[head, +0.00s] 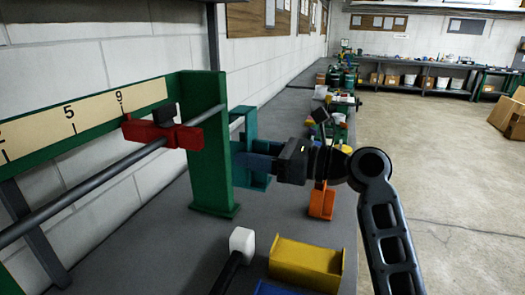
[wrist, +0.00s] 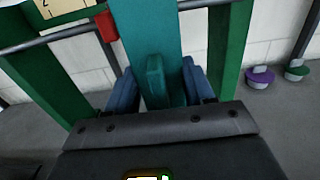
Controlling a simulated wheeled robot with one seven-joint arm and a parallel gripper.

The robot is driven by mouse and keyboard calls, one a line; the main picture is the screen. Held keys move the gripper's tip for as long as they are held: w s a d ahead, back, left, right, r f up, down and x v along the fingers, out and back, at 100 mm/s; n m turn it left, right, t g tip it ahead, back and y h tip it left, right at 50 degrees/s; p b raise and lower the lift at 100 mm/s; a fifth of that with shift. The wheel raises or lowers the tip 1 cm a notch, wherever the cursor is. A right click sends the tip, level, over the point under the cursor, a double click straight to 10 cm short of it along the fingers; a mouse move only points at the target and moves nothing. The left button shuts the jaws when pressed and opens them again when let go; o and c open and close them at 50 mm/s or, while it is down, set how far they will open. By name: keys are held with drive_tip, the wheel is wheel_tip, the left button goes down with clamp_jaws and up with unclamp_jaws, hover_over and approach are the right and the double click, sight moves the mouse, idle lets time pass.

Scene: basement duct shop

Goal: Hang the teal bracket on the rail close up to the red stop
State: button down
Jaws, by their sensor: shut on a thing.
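The teal bracket (head: 249,124) is beyond the green end post in the head view, partly hidden by it. In the wrist view the bracket (wrist: 146,40) stands up between my blue fingertips. My gripper (head: 256,161) is shut on it; the fingers also show in the wrist view (wrist: 160,88). The dark rail (head: 85,193) runs along the green frame, and the rail (wrist: 50,40) passes behind the bracket in the wrist view. The red stop (head: 150,131) sits on the rail; in the wrist view the stop (wrist: 106,27) is just left of the bracket. I cannot tell whether the bracket touches the rail.
The green post (head: 210,140) stands close by my gripper. A white-tipped dark rod (head: 241,241), a yellow bin (head: 305,263) and an orange object (head: 321,201) are on the bench nearby. Purple and green round-topped objects (wrist: 260,77) (wrist: 296,70) are at right in the wrist view.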

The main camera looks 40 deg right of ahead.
drive_tip(key=shift+s+a, duration=0.15)
drive_tip(key=shift+a, duration=0.2)
drive_tip(key=shift+w+a, duration=0.2)
drive_tip(key=f+b+x, duration=0.2)
drive_tip(key=x, duration=0.9)
drive_tip(key=shift+w+f, duration=0.15)
drive_tip(key=shift+w, duration=0.1)
idle(0.4)
drive_tip(key=shift+a, duration=0.1)
drive_tip(key=shift+c, duration=1.6)
unclamp_jaws()
drive_tip(key=shift+f, duration=0.1)
